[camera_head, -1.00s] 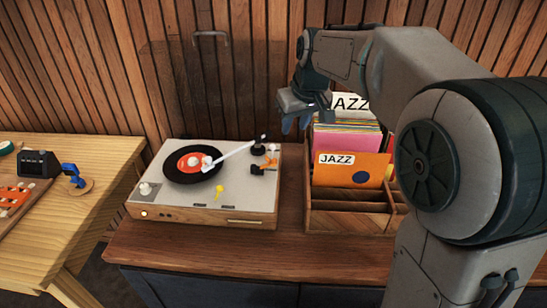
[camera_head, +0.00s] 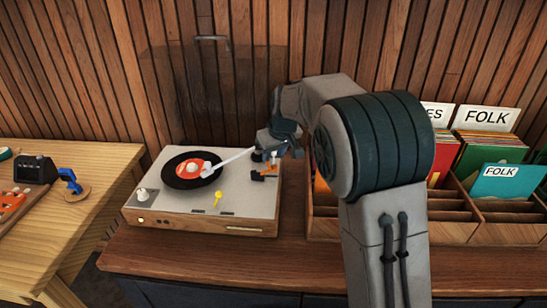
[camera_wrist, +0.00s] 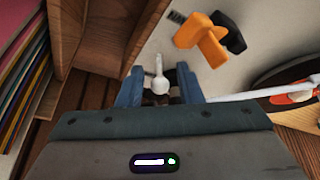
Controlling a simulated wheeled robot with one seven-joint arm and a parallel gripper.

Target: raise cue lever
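The turntable (camera_head: 240,200) stands on the wooden cabinet, a black record with an orange label (camera_head: 190,170) on it. Its white tonearm (camera_head: 232,159) lies across toward the label; part of it shows in the wrist view (camera_wrist: 262,93). My gripper (camera_wrist: 159,88) is low over the deck's back right corner, pointing down. Its blue fingers are apart, with a small white round-ended lever-like part (camera_wrist: 159,76) between them; contact is not clear. An orange and black piece (camera_wrist: 204,42) lies just beyond the fingers. I cannot tell which part is the cue lever.
A wooden record crate (camera_head: 450,229) stands close right of the turntable; its wall (camera_wrist: 85,35) is near my gripper. A slatted wall is behind. A wooden table (camera_head: 75,210) with small tools is at left.

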